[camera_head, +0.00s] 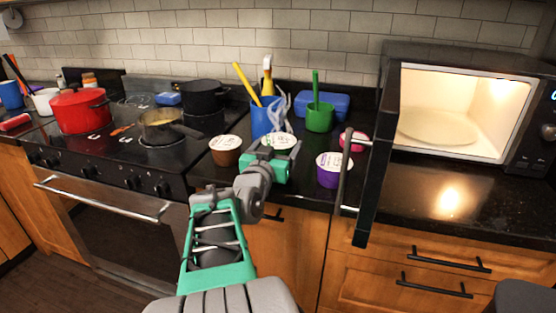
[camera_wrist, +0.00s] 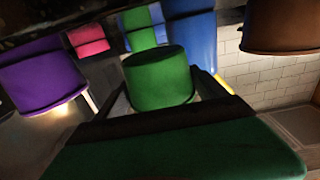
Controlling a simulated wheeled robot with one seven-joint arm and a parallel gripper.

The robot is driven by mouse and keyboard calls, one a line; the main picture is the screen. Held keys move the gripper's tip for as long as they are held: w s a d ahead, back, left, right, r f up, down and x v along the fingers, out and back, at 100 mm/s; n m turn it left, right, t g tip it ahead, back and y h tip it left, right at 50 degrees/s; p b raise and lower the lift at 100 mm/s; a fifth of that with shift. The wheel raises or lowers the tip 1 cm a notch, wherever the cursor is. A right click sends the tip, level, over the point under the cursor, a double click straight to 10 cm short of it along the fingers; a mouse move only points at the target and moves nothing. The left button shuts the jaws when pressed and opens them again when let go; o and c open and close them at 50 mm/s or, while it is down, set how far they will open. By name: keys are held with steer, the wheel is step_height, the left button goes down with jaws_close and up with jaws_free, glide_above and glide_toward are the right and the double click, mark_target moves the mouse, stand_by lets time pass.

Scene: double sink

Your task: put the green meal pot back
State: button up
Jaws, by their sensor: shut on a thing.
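The green meal pot (camera_wrist: 160,78) sits between my two fingers in the wrist view. My gripper (camera_wrist: 162,92) is shut on it. In the head view its white printed lid (camera_head: 277,141) shows just beyond my gripper (camera_head: 272,158), over the counter between a brown pot (camera_head: 226,150) and a purple pot (camera_head: 329,170). My gripper hides most of its green side and its base. I cannot tell whether it touches the counter. Pale wisps like steam rise above it.
The microwave (camera_head: 458,113) is lit and empty, its door (camera_head: 377,150) swung out over the counter edge. Behind the pot stand a blue cup (camera_head: 263,118) with utensils, a green cup (camera_head: 320,117) and a blue box (camera_head: 325,103). A pink item (camera_head: 354,141) lies near the door. The stove is left.

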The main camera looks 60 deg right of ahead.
steer(key=shift+f, duration=1.45)
steer(key=shift+f, duration=0.1)
steer(key=shift+f+b, duration=0.15)
steer(key=shift+b, duration=0.25)
steer(key=o, duration=2)
steer(key=shift+c, duration=0.2)
steer(key=shift+a+r+p, duration=0.2)
steer(key=shift+p, duration=0.1)
steer(key=a, duration=0.6)
steer(key=shift+s+a, duration=0.15)
steer(key=shift+s, duration=0.2)
steer(key=shift+s+a, duration=0.2)
steer(key=shift+a, duration=0.2)
